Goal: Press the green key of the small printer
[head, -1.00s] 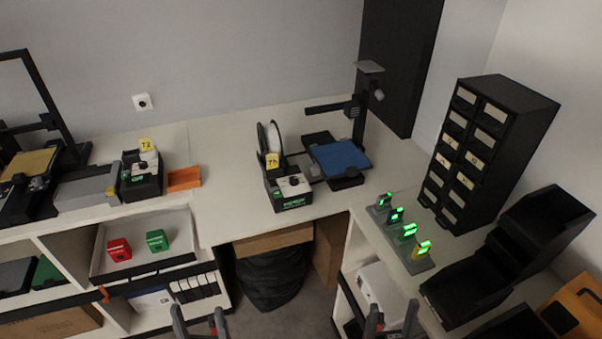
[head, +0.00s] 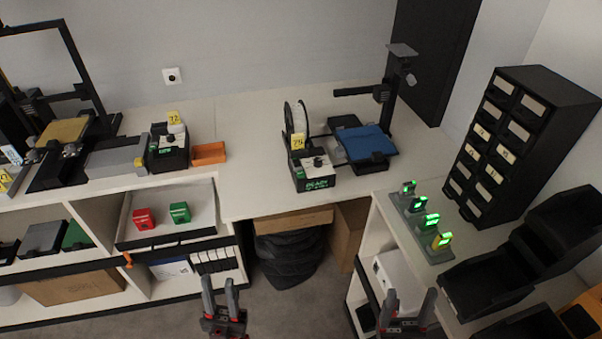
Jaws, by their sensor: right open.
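The small printer (head: 366,143) with a blue bed stands on the back worktop, right of centre. Its dark control box (head: 316,184) sits in front, with a white top, a dark knob, a lit green display and a yellow tag beside a white spool (head: 296,120). I cannot make out a separate green key at this size. My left gripper (head: 219,282) is open and empty, low in front of the shelves. My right gripper (head: 409,292) is open and empty, low near the right-hand worktop. Both are well apart from the printer.
A larger printer (head: 62,131) with a yellow bed and another control box (head: 168,152) stand at left, beside an orange tray (head: 208,153). Red (head: 143,219) and green (head: 180,212) boxes lie in a lower tray. Small green-lit devices (head: 418,208), a drawer cabinet (head: 520,140) and black bins (head: 486,285) fill the right.

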